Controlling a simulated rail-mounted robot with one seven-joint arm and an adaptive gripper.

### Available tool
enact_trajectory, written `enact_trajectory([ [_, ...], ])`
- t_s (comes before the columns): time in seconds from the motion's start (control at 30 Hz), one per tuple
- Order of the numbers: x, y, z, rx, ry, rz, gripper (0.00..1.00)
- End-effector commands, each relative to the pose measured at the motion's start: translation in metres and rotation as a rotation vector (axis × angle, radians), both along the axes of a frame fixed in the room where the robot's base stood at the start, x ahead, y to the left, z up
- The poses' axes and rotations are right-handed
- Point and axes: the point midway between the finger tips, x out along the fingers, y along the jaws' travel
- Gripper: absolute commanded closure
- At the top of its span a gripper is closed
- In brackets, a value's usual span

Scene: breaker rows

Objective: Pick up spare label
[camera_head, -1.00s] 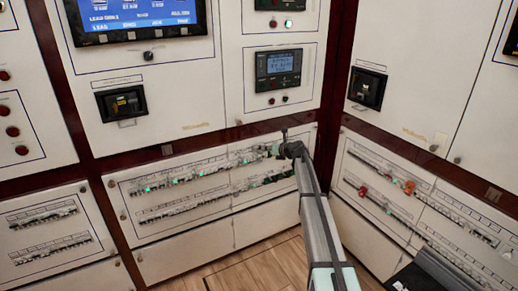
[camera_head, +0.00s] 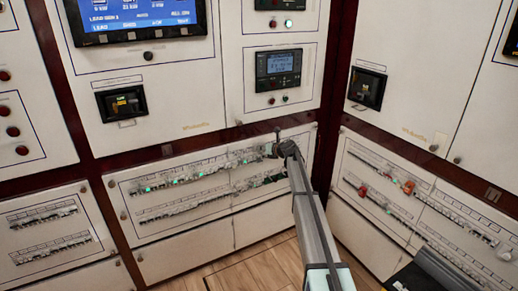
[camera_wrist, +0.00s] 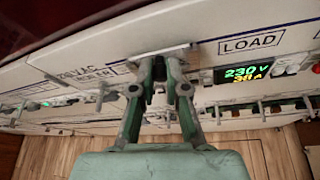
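My gripper (camera_wrist: 160,68) is close to the breaker panel in the wrist view, its two fingers angled inward with a narrow gap between the tips. A small pale plate (camera_wrist: 160,51), which may be the spare label, lies across the fingertips, wider than the gap. I cannot tell whether the fingers grip it or only reach it. In the head view my gripper (camera_head: 279,147) is at the right end of the upper breaker row (camera_head: 200,170). No label can be made out there.
A LOAD sign (camera_wrist: 252,43) and a lit green-yellow readout (camera_wrist: 247,73) are right of the fingers. Breaker levers (camera_wrist: 262,108) stick out beside them. The right-hand panel has red-marked breakers (camera_head: 408,187). Wooden floor (camera_head: 262,270) lies below.

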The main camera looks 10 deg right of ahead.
Motion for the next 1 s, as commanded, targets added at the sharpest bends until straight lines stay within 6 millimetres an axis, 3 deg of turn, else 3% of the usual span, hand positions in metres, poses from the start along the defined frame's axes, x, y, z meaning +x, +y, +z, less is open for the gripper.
enact_trajectory([
  [0.37,0.0,0.0,0.01,0.0,-0.002,0.0,1.0],
  [0.8,0.0,0.0,0.083,0.0,-0.002,0.0,1.0],
  [1.0,0.0,0.0,0.099,-0.001,0.0,0.0,1.0],
])
